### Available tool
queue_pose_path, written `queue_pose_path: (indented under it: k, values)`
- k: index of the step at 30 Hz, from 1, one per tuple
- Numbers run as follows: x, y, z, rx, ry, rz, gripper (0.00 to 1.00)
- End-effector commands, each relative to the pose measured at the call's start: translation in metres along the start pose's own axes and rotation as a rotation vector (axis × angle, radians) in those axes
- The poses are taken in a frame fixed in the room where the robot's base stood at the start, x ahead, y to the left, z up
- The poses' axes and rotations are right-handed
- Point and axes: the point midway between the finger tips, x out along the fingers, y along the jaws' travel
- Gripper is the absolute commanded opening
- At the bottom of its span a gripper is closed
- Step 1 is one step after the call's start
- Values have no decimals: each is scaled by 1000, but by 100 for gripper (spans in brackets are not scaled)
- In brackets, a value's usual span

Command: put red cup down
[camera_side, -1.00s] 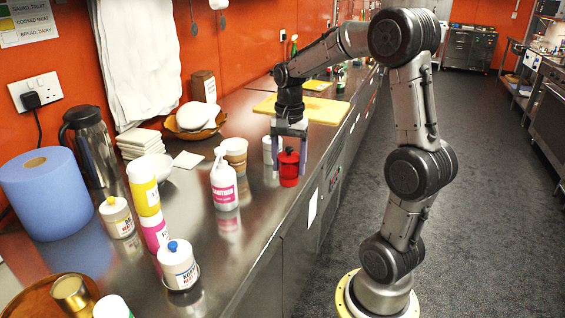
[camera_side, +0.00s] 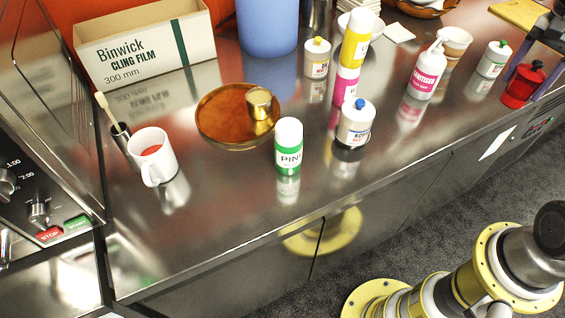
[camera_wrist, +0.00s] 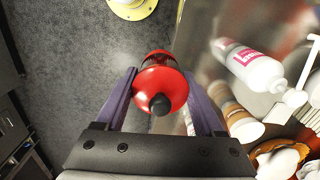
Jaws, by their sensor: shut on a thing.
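The red cup (camera_side: 522,86) has a red lid with a dark knob and is at the right end of the side view, by the counter's front edge. In the wrist view the red cup (camera_wrist: 160,90) sits between the two purple fingers of my gripper (camera_wrist: 160,76), which is shut on it. In the side view only part of my gripper (camera_side: 530,84) shows, with a finger on either side of the cup. The cup looks upright. I cannot tell whether its base touches the counter.
A white jar with a green knob (camera_side: 493,60), a tan cup (camera_side: 455,44) and a sanitiser bottle (camera_side: 427,72) stand left of the red cup. A yellow board (camera_side: 520,14) lies behind. The steel counter (camera_side: 420,135) is bare toward its front, and its edge drops to the floor.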

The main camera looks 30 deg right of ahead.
Motion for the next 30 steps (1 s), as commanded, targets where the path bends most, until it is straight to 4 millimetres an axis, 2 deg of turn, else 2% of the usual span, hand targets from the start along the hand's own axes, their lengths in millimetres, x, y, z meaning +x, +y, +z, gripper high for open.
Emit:
queue_pose_path:
  k: [3, 8, 14, 20, 24, 26, 30]
  values:
    - [-8, -12, -2, -18, 0, -1, 2]
    - [-16, -37, 7, -85, 1, -1, 2]
    - [-24, -80, 35, -219, 0, -1, 2]
    - [-30, -132, 93, -419, 0, -1, 2]
    - [-32, -161, 147, -569, 0, 0, 2]
    - [-32, -171, 172, -632, 0, 0, 2]
    - [-31, -186, 234, -782, 0, -1, 2]
